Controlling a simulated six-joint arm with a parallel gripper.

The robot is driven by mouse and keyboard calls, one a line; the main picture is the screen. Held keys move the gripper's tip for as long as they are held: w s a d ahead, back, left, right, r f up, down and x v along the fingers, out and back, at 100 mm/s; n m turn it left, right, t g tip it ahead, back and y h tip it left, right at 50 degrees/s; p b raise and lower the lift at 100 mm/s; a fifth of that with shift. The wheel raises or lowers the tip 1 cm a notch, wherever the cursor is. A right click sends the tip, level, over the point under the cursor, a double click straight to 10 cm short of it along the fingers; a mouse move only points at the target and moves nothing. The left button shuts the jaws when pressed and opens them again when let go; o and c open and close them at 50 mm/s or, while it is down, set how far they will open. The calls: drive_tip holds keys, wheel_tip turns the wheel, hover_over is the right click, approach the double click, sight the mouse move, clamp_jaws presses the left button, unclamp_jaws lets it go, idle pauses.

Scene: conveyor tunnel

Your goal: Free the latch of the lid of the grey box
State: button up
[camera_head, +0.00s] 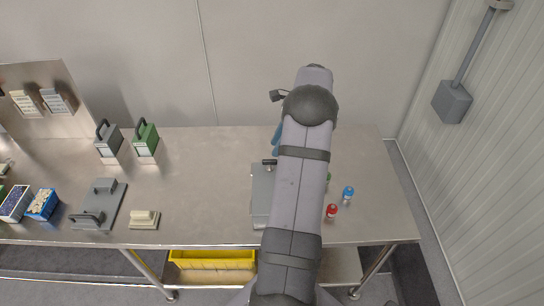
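A flat grey box or panel (261,190) lies on the steel table right of centre, its right side hidden behind my arm. A small dark T-shaped piece (269,162) is at its far edge; I cannot tell whether it is the latch. Another grey box (108,146), upright with a dark handle, stands at the back left beside a green one. My arm reaches from the bottom over the flat grey box towards the back wall. My gripper is hidden behind the arm, so its fingers and their contact with anything do not show.
Red (331,211) and blue (348,193) bottles stand right of my arm. The table's middle (205,180) is clear.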

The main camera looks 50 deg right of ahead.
sight(270, 160)
drive_tip(key=shift+m, duration=0.3)
drive_tip(key=shift+d+p+x, duration=0.2)
drive_tip(key=shift+p+x, duration=0.45)
drive_tip(key=shift+x, duration=1.1)
drive_tip(key=shift+d+p+x, duration=0.2)
drive_tip(key=shift+p+x, duration=0.4)
drive_tip(key=shift+x, duration=1.15)
drive_tip(key=shift+s+f, duration=0.15)
drive_tip(key=shift+c, duration=0.6)
clamp_jaws()
